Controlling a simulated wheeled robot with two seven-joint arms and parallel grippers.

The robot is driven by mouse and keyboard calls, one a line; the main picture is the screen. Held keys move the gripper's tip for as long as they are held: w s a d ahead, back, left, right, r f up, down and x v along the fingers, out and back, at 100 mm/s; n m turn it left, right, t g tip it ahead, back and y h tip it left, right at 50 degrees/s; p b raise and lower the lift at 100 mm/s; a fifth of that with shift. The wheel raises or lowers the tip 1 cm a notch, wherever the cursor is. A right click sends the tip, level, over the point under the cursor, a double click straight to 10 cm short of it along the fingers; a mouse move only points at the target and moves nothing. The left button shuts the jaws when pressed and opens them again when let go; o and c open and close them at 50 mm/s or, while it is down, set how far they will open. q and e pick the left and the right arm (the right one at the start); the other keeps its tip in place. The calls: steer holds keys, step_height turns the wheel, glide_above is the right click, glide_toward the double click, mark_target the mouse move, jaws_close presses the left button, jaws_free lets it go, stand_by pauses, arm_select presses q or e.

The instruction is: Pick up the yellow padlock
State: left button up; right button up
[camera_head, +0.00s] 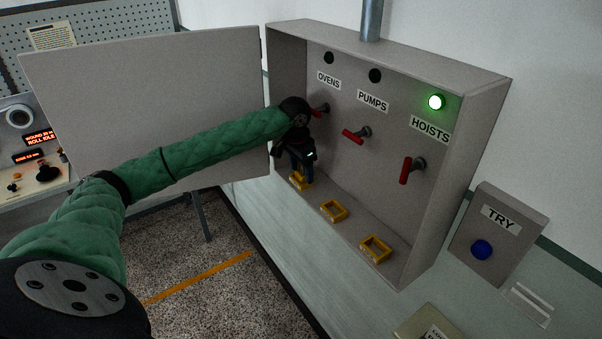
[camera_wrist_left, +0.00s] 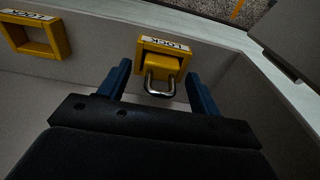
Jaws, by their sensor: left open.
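The yellow padlock (camera_wrist_left: 162,64) shows in the left wrist view with its silver shackle pointing toward my gripper. It appears seated in a yellow holder (camera_wrist_left: 148,43) labelled LOCK. In the head view this holder (camera_head: 300,183) is the leftmost of three on the cabinet floor, and my gripper partly hides it. My left gripper (camera_head: 302,168) is just above it inside the cabinet. In the left wrist view its blue fingers (camera_wrist_left: 157,78) are open, one on each side of the shackle, with nothing gripped. My right gripper is not in view.
Two other yellow holders (camera_head: 333,210) (camera_head: 375,249) look empty. Red handles (camera_head: 355,134) under OVENS, PUMPS and HOISTS stick out of the cabinet's back wall. A green lamp (camera_head: 436,102) glows above HOISTS. The open door (camera_head: 150,100) stands left; a TRY box (camera_head: 497,235) is right.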

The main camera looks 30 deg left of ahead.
arm_select(q)
steer(key=c, duration=1.1)
